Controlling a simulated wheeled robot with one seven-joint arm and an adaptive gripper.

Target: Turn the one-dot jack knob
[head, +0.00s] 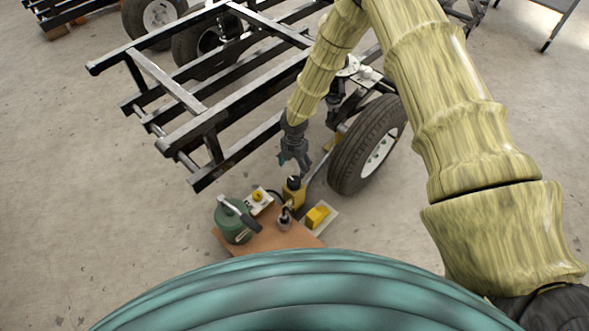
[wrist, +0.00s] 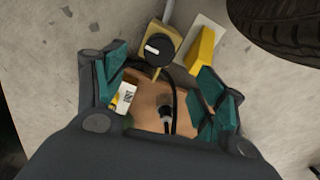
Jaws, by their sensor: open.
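A round black knob (wrist: 153,49) with a white bar mark sits on a yellow box (head: 294,197). In the wrist view it lies just beyond my fingertips, nearer the left finger. A second control, a yellow knob (head: 257,196) on a white plate, stands to its left. A yellow lever-like piece (head: 317,215) on a pale plate is to its right. I cannot make out dots on any of them, so I cannot tell which is the one-dot jack knob. My gripper (head: 294,160) is open and empty above the black knob, apart from it.
The controls stand on a brown board (head: 274,238) with a green canister (head: 234,222) and a small dark-topped fitting (head: 284,217). A wheel (head: 368,146) and a black metal frame (head: 215,108) stand close by. Bare floor (head: 90,220) lies to the left.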

